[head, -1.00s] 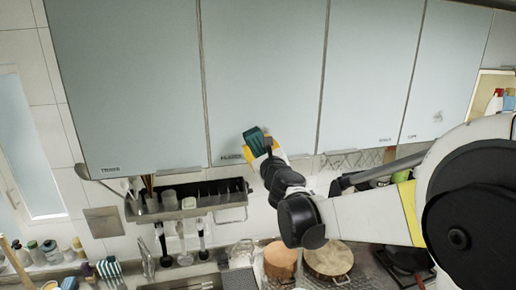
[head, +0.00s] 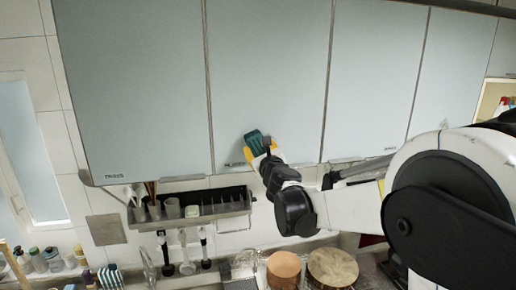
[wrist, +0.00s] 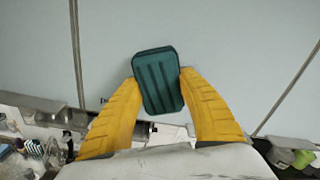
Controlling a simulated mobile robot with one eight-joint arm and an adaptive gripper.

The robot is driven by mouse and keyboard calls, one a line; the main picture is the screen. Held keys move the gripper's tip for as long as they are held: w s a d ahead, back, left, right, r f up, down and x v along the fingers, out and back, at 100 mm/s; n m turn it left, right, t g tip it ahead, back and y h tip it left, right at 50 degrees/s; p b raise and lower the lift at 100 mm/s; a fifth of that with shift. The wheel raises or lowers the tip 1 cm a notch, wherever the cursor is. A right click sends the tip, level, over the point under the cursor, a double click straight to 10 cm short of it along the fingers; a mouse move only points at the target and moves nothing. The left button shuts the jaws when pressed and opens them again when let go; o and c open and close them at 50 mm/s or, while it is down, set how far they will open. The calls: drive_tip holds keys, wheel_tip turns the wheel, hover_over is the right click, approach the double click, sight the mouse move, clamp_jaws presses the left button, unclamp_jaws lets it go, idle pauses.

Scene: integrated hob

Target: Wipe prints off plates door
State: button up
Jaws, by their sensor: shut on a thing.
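The plates door is the pale blue cupboard door (head: 265,70) second from the left in the head view. Its label (head: 234,164) at the lower left is partly covered by my gripper. My gripper (head: 260,147) has its yellow fingers shut on a dark teal ribbed sponge (head: 253,139), in front of the door's lower part. In the wrist view the sponge (wrist: 158,80) sits upright, slightly tilted, between the two fingertips (wrist: 159,82), with the door (wrist: 200,35) behind it. I cannot tell whether the sponge touches the door. I make out no clear prints on it.
Closed doors stand on both sides, one labelled at the left (head: 130,90). Below hangs a rack (head: 200,208) with utensils. Two round wooden-topped items (head: 332,267) stand on the counter below. Bottles (head: 38,258) stand at the lower left.

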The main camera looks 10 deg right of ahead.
drive_tip(key=shift+w+b, duration=0.4)
drive_tip(key=shift+w, duration=0.45)
idle(1.5)
drive_tip(key=shift+s, duration=0.1)
drive_tip(key=shift+c, duration=0.4)
drive_tip(key=shift+s+d, duration=0.15)
drive_tip(key=shift+d, duration=1.15)
drive_tip(key=shift+w+d, duration=0.2)
drive_tip(key=shift+d, duration=1.05)
drive_tip(key=shift+d+r, duration=0.1)
drive_tip(key=shift+d, duration=1.1)
